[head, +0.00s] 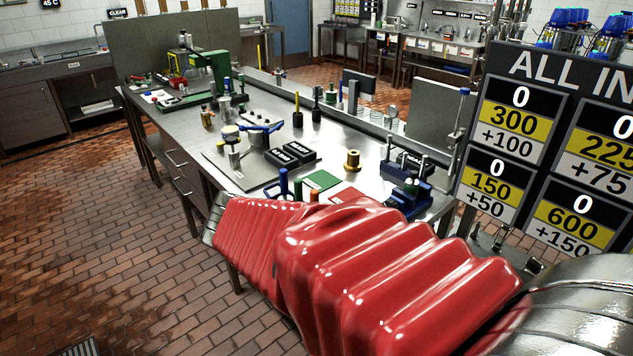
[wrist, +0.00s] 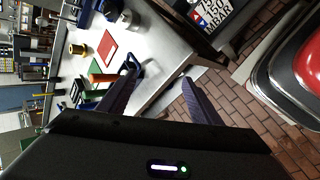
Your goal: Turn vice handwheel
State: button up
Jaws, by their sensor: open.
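A dark blue vice-like device (head: 405,197) sits at the right end of the steel bench. A dark blue part with a curved outline (wrist: 135,62) shows in the wrist view, by the tip of the left finger; I cannot tell whether it is the handwheel or whether they touch. My gripper (wrist: 160,76) is open, its two dark fingers wide apart, with bench edge and brick floor between them. In the head view my red-sleeved arm hides the fingers and the near bench edge.
On the bench (head: 232,177) lie a green plate (head: 318,180) and a red plate (head: 347,192), with a brass spool (head: 352,160) behind. A blue ring with a post (head: 283,184) stands near my arm. A scoreboard (head: 560,140) rises at right.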

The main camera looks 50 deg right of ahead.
jog(key=a+r+m+t+y, duration=0.2)
jog(key=a+y, duration=0.2)
jog(key=a, duration=0.8)
jog(key=a+r+m+t+y, duration=0.1)
jog(key=a+y, duration=0.3)
jog(key=a, duration=0.8)
jog(key=shift+s+a+r+m+t, duration=0.25)
jog(key=shift+s+r+m+t, duration=0.15)
jog(key=shift+m+t, duration=0.45)
jog(key=shift+c, duration=0.5)
